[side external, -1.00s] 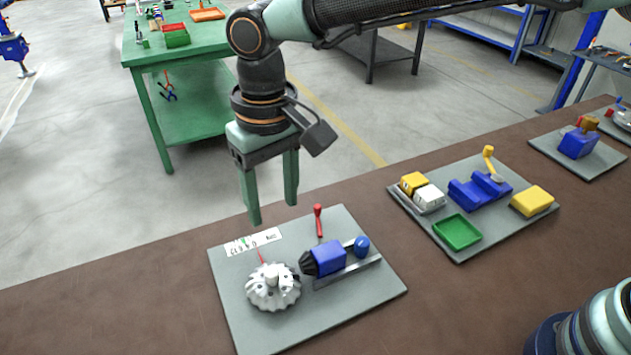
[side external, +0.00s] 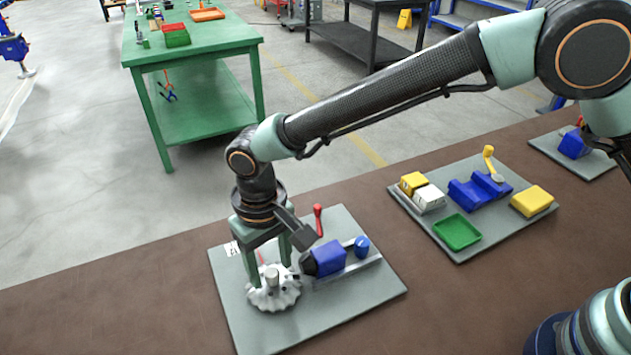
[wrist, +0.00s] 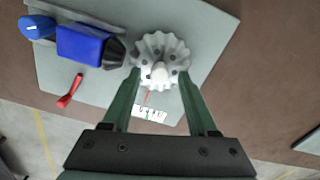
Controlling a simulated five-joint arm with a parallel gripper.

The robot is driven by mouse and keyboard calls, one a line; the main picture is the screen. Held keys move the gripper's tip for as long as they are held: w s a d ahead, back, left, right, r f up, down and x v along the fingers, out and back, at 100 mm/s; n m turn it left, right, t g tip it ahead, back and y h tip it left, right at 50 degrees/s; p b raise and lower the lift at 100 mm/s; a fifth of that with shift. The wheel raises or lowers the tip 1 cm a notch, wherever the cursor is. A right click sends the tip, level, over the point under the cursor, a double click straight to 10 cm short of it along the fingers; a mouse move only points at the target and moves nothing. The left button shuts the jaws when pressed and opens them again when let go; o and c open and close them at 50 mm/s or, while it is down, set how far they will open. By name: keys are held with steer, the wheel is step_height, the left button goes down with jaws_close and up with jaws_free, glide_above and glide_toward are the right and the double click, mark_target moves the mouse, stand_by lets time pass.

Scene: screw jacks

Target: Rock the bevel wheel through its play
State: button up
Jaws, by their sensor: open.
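The bevel wheel (side external: 273,292) is a pale, toothed wheel with a central hub, lying on a grey plate (side external: 340,306). In the wrist view the bevel wheel (wrist: 160,60) shows at the top centre, just beyond and between my fingertips. My gripper (side external: 271,272) points down over the wheel's far side; its two green fingers are apart and nothing is between them but the wheel's near edge. In the wrist view my gripper (wrist: 159,78) is open. Whether a finger touches the wheel I cannot tell.
A blue block with a dark tapered nose (side external: 328,258) sits beside the wheel, its nose close to the teeth. A red-handled lever (side external: 318,222) stands behind it. A label (wrist: 150,114) lies by the wheel. A second plate (side external: 458,248) holds coloured parts to the right.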

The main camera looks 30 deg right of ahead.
mark_target(272, 271)
steer(key=shift+f, duration=0.25)
jaws_close()
steer(key=shift+n, duration=0.8)
jaws_free()
steer(key=shift+r, duration=0.15)
step_height(272, 271, up, 12)
stand_by(0.3)
